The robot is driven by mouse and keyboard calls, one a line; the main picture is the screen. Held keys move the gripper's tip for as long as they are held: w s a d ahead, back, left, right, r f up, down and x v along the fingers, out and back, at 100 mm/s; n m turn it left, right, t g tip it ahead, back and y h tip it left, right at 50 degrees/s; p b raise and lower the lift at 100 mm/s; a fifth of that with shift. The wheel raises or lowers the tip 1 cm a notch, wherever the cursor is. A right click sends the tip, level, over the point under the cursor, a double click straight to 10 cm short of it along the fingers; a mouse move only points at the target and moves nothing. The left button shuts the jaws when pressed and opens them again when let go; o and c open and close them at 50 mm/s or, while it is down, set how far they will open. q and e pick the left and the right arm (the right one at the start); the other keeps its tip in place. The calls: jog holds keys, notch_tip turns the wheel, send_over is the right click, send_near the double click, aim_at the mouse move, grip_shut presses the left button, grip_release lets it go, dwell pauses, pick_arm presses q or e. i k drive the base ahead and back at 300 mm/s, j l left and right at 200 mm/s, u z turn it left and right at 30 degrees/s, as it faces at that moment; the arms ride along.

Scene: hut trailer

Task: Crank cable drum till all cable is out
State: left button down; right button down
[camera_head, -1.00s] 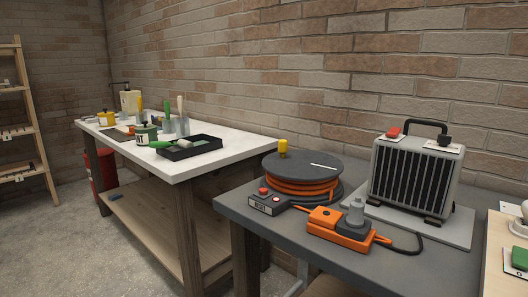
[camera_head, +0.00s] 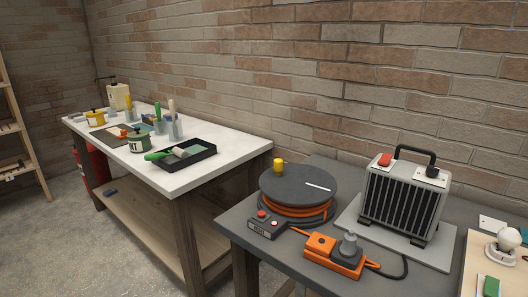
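The cable drum (camera_head: 298,190) stands on the dark grey table. It has a dark round top disc with a white stripe and an upright yellow crank knob (camera_head: 279,165) near its far left rim. Orange cable (camera_head: 296,208) is wound around the drum below the disc. An orange socket block (camera_head: 333,258) with a grey plug in it lies in front of the drum. A small dark box (camera_head: 267,224) with red buttons and a label sits at the drum's front left. Neither of my grippers is in view.
A heater (camera_head: 402,200) with a black handle stands on a grey plate right of the drum. A white-topped workbench (camera_head: 180,185) with paint tools and a black tray (camera_head: 181,153) is at the left. A pale board (camera_head: 478,265) with a bulb is at the far right.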

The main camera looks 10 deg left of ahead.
aim_at(296, 193)
jog(key=i+j, duration=0.25)
jog(key=j, duration=0.15)
jog(key=i+j, duration=0.25)
jog(key=j, duration=0.2)
jog(key=i+j, duration=0.25)
jog(key=j, duration=0.15)
jog(key=i+j, duration=0.25)
jog(key=j, duration=0.15)
jog(key=i+j, duration=0.25)
jog(key=j, duration=0.15)
jog(key=i, duration=0.2)
